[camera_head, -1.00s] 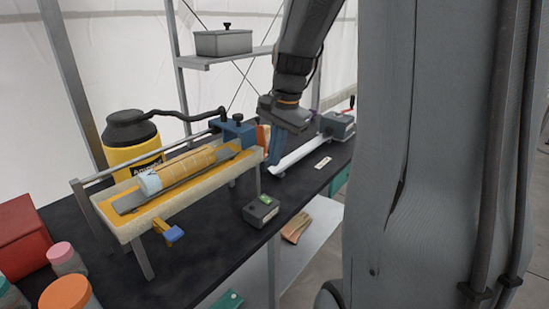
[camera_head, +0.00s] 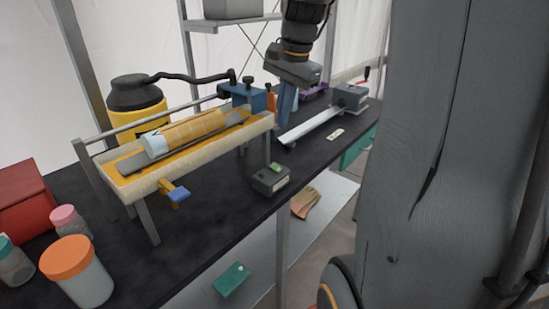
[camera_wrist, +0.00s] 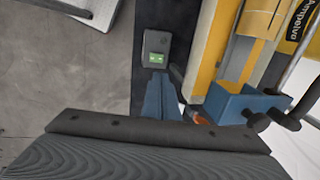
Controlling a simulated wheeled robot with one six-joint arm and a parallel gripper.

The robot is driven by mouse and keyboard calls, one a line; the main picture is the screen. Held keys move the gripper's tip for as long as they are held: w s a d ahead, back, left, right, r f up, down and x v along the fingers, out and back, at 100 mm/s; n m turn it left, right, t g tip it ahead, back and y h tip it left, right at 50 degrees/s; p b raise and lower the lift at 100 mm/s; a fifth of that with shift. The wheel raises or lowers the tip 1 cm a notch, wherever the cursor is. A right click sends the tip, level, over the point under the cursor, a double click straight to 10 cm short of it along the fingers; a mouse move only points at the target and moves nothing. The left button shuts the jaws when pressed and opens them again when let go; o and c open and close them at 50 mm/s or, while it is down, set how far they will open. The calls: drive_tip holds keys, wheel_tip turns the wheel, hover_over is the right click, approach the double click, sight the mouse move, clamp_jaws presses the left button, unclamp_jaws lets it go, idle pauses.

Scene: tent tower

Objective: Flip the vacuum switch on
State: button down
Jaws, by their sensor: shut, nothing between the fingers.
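A small dark grey switch box (camera_head: 271,180) stands on the black bench near its front edge. It has a green rocker (camera_head: 275,167) on top. The box also shows in the wrist view (camera_wrist: 157,42), with the lit-looking green part (camera_wrist: 155,58) facing my fingers. My gripper (camera_head: 286,122) has blue fingers, closed together and empty, pointing down above the bench behind the box. In the wrist view the fingers (camera_wrist: 160,88) line up just below the box in the picture. The yellow vacuum canister (camera_head: 134,100) with a black top and hose stands behind the trough. The rocker's position cannot be told.
A trough on legs (camera_head: 170,172) holds a wrapped core, with a blue clamp (camera_head: 242,95) at its right end. A white rail (camera_head: 312,124) lies right of my fingers. Jars (camera_head: 80,275) and a red box (camera_head: 22,205) stand at left. A glove lies on the lower shelf.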

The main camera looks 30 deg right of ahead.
sight(273, 165)
drive_tip(key=shift+f, duration=0.1)
drive_tip(key=f+p, duration=0.1)
drive_tip(key=f, duration=0.3)
drive_tip(key=w+f, duration=0.1)
drive_tip(key=f, duration=0.4)
drive_tip(key=w+a+f+p, duration=0.1)
drive_tip(key=f, duration=0.3)
drive_tip(key=shift+w+f+p, duration=0.25)
drive_tip(key=shift+f+p, duration=0.05)
drive_tip(key=shift+f, duration=0.05)
